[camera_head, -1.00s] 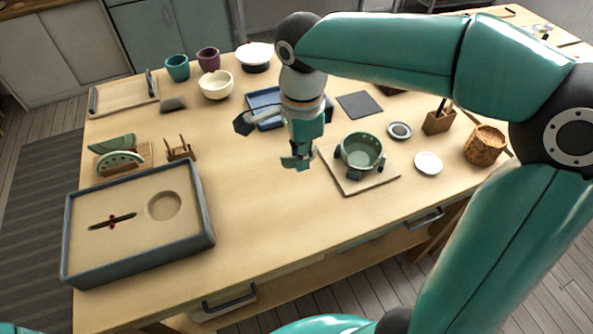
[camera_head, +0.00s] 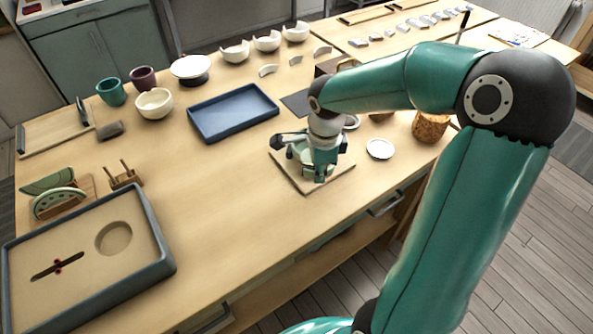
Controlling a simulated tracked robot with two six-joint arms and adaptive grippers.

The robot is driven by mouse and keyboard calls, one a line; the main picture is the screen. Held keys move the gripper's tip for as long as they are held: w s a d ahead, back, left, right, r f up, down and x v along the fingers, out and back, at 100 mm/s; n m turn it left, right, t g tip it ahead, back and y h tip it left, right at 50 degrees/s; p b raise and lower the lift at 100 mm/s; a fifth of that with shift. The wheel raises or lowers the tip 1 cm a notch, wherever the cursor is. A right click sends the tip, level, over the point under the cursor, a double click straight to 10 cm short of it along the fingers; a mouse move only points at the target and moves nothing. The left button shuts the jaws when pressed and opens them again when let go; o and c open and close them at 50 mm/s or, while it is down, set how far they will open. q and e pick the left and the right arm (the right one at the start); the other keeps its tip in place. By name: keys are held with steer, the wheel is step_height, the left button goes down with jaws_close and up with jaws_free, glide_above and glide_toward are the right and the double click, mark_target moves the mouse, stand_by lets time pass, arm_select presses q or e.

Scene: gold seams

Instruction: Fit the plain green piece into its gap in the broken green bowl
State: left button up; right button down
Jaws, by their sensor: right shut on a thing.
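The broken green bowl (camera_head: 300,153) stands on a light square board (camera_head: 338,174) at the table's right. My right gripper and wrist hide most of it. My right gripper (camera_head: 319,178) points down over the bowl's near right side, shut on a small piece that I take to be the plain green piece; the piece barely shows against the teal fingers. I cannot tell whether it touches the bowl or sits in the gap. My left gripper is out of view.
A blue tray (camera_head: 236,113) lies behind the bowl, and a white saucer (camera_head: 380,149) and woven basket (camera_head: 430,127) stand to its right. Green pieces (camera_head: 60,203) stand in a rack at the left, behind a framed sand tray (camera_head: 150,276). The table between is clear.

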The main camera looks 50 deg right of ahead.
steer(key=shift+w+d+p, duration=0.9)
steer(key=shift+w+d, duration=0.05)
steer(key=shift+w, duration=0.1)
steer(key=shift+w+d+f, duration=0.15)
steer(key=shift+w+d, duration=0.85)
steer(key=shift+w, duration=0.15)
steer(key=shift+s+b, duration=0.15)
steer(key=shift+b, duration=1)
stand_by(1.5)
steer(key=shift+f+b, duration=0.25)
steer(key=shift+b, duration=0.2)
steer(key=shift+b, duration=0.45)
stand_by(1.8)
steer(key=shift+f+b, duration=0.2)
steer(key=shift+b, duration=0.1)
